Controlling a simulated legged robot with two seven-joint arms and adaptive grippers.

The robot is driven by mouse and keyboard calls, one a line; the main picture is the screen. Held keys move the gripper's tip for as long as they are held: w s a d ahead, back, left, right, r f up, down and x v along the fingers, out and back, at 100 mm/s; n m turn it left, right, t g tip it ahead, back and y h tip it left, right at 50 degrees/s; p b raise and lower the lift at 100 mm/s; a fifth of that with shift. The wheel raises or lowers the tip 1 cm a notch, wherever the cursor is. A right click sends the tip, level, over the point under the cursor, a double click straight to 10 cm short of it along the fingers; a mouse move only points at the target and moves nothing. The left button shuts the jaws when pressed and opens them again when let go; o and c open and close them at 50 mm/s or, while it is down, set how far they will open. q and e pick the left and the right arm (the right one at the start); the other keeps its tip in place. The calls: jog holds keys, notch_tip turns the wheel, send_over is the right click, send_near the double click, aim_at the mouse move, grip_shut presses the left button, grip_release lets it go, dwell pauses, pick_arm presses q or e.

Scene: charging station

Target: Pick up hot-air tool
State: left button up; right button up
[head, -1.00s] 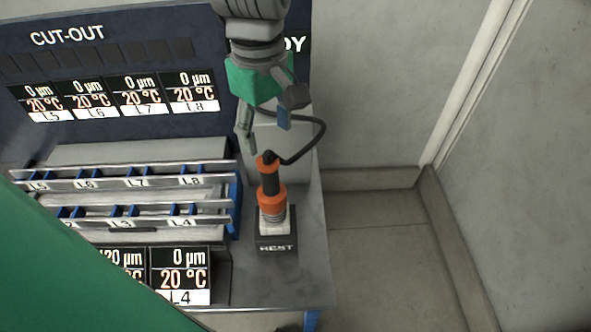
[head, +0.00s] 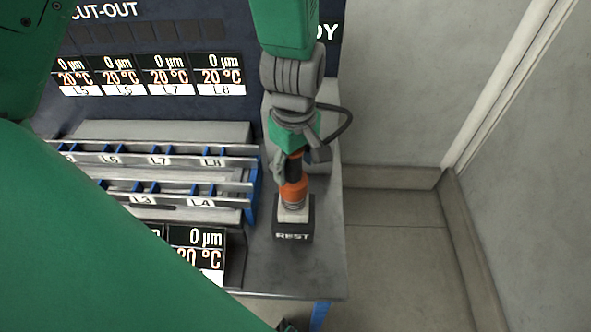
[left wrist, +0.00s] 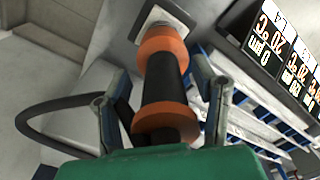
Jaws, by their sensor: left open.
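The hot-air tool (head: 294,190) has orange ends and a black grip. It stands upright in a holder marked REST (head: 294,228) at the right end of the bench. My left gripper (head: 295,170) is over its upper part, which is partly hidden. In the left wrist view the open fingers (left wrist: 160,75) are on either side of the tool's black grip (left wrist: 164,85). Whether they touch it I cannot tell. My right gripper is not in view.
A black cable (head: 345,122) loops out to the right of the tool. Slotted racks with blue dividers (head: 165,160) stand left of it. Displays (head: 222,72) line the dark panel behind. Bare floor (head: 392,250) lies right of the bench.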

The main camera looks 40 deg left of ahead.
pick_arm(q)
jog(key=shift+a, duration=0.1)
jog(key=shift+s, duration=0.1)
jog(key=shift+c, duration=1.1)
grip_shut()
